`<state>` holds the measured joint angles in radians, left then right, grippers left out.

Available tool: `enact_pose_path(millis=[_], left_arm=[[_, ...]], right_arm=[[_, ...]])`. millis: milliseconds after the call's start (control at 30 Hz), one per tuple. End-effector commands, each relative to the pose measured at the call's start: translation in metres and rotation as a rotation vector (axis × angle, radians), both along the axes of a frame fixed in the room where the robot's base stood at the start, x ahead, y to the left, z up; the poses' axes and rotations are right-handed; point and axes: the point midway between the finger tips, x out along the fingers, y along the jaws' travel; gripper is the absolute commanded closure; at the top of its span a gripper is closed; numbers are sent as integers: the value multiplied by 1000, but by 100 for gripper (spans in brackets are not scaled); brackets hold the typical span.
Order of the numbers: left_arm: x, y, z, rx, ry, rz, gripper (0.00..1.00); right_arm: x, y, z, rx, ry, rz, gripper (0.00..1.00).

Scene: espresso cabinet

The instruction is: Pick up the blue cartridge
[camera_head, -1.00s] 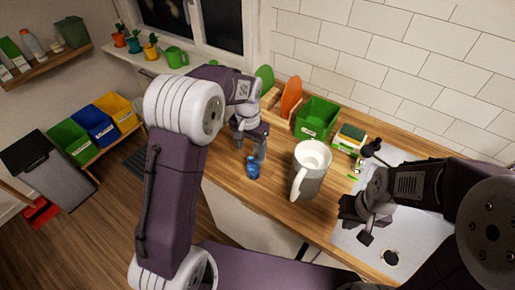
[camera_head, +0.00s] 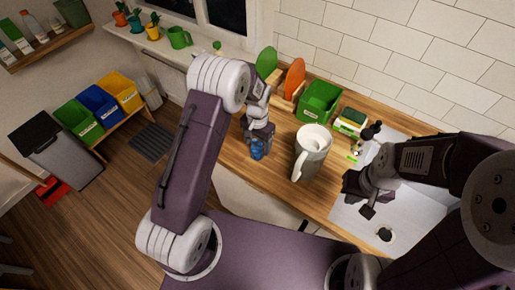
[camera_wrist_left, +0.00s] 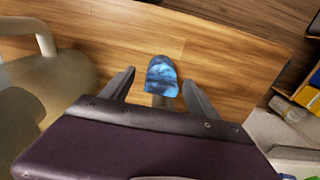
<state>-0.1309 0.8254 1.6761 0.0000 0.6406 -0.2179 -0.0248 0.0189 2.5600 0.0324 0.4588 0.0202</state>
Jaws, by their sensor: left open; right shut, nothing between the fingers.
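The blue cartridge (camera_head: 257,150) stands on the wooden counter, left of the large pitcher. In the left wrist view the cartridge (camera_wrist_left: 162,76) lies between the two fingertips of my left gripper (camera_wrist_left: 155,82), with space on both sides. My left gripper (camera_head: 259,137) is open, directly above and around the cartridge in the head view, hiding its upper part. My right gripper (camera_head: 357,194) is shut and empty, over the sink area at the right.
A grey-white pitcher (camera_head: 311,153) stands close to the right of the cartridge. Behind are a green bin (camera_head: 319,100), a rack with an orange plate (camera_head: 294,78), and a sponge holder (camera_head: 349,122). The counter's front edge is near the cartridge.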

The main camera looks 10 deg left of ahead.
Motion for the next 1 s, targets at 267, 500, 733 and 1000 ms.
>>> enact_pose_path(millis=[267,500,733,1000], left_arm=[[0,0,-21,0,-1,0,31],[0,0,-21,0,-1,0,67],[0,0,-21,0,-1,0,100],[2,0,5,-1,-7,0,100]], right_arm=[[0,0,6,0,0,0,100],[0,0,6,0,0,0,100],[0,0,6,0,0,0,100],[0,0,-2,0,0,0,100]])
